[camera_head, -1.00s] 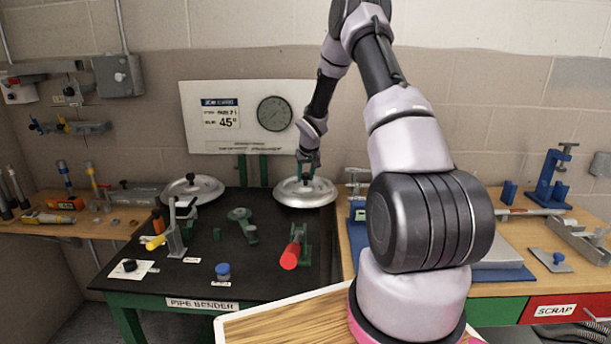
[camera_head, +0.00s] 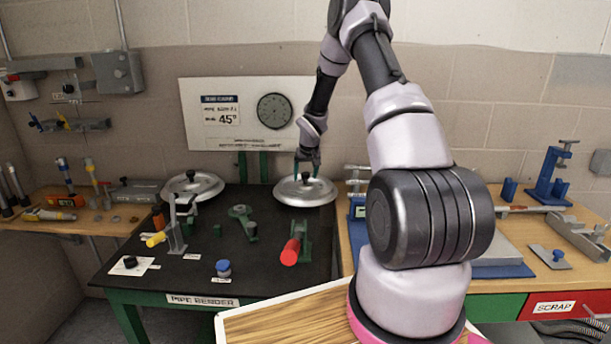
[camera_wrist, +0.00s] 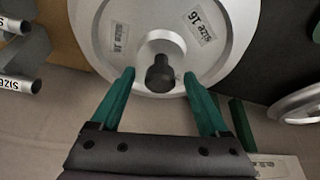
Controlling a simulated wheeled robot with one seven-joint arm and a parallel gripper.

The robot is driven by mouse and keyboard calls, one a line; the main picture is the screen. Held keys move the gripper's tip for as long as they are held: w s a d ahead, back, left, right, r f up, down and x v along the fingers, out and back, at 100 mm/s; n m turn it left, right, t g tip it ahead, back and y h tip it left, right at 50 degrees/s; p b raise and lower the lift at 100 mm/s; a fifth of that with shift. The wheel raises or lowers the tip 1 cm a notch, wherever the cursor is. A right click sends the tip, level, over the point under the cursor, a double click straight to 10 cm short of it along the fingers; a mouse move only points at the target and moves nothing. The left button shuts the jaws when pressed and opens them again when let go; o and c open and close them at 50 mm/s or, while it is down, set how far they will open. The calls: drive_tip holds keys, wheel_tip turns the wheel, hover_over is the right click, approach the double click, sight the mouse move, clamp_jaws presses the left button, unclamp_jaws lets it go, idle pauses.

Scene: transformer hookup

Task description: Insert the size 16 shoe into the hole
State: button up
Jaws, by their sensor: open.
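The size 16 shoe (camera_wrist: 108,38) is a round silver disc with "size 16" labels and a dark knob (camera_wrist: 160,74) at its centre. In the head view the shoe (camera_head: 290,194) lies at the back right of the black pipe bender table (camera_head: 200,275). My gripper (camera_wrist: 160,85) is open, with its green fingers on either side of the knob and apart from it. In the head view my gripper (camera_head: 307,164) is right above the shoe. I cannot make out the hole.
A second silver disc (camera_head: 205,188) lies at the back left of the table. A green bender part (camera_head: 241,222), a red-handled part (camera_head: 292,250) and a yellow-handled clamp (camera_head: 173,235) stand in front. A sign board (camera_head: 250,95) with a gauge is behind.

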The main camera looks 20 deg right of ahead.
drive_tip(key=shift+r, duration=2.4)
drive_tip(key=shift+r, duration=0.1)
drive_tip(key=shift+s+r, duration=0.15)
drive_tip(key=shift+r, duration=0.2)
drive_tip(key=v, duration=0.9)
drive_tip(key=shift+s+r, duration=0.25)
drive_tip(key=shift+r, duration=0.1)
